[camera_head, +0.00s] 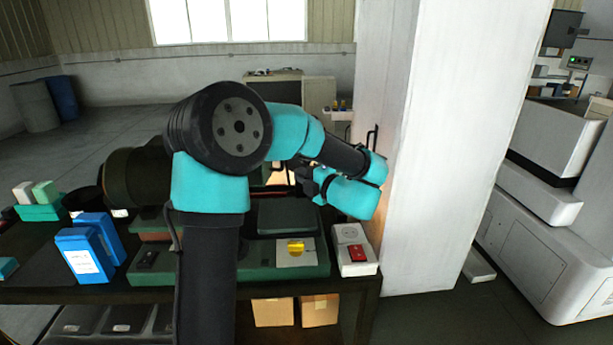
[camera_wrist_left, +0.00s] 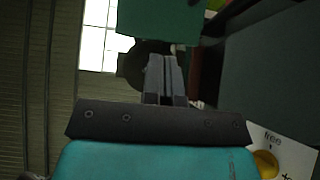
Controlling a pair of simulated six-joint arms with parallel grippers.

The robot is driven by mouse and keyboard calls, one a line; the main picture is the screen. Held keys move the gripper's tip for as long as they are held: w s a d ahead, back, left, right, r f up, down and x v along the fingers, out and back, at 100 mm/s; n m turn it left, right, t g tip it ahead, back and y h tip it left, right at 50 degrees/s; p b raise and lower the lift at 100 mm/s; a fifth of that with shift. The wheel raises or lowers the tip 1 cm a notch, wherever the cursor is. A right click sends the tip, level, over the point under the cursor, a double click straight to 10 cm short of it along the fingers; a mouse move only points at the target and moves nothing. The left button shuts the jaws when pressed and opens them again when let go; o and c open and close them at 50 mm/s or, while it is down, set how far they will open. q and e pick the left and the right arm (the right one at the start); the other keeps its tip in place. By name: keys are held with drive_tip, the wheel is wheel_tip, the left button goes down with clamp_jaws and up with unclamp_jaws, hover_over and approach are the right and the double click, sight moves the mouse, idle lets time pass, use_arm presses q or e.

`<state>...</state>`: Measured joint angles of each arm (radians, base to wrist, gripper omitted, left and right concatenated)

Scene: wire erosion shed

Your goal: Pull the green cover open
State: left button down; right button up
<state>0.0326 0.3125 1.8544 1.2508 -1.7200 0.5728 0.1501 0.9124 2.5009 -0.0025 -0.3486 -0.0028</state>
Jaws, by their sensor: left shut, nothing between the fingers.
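The green machine (camera_head: 300,265) lies on the dark bench. A flat dark green cover-like panel (camera_head: 288,217) sits on it behind the yellow knob (camera_head: 296,247). In the left wrist view, a dark green panel (camera_wrist_left: 275,80) fills the right side, beside the yellow knob (camera_wrist_left: 265,163) on a white plate marked "free". A brighter green piece (camera_wrist_left: 160,20) shows at the top; I cannot tell which part it is. My left gripper (camera_head: 294,172) is above and behind the panel, pointing left. Its fingers (camera_wrist_left: 165,72) are shut and empty. My arm hides much of the machine.
A white pillar (camera_head: 455,140) stands close to the right of my left wrist. A white box with a red switch (camera_head: 355,252) is at the bench's right end. Blue boxes (camera_head: 85,255) stand at the left. Open floor lies behind.

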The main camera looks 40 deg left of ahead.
use_arm(q)
drive_tip(key=w+a, duration=0.3)
drive_tip(key=a, duration=0.6)
drive_tip(key=shift+a, duration=0.25)
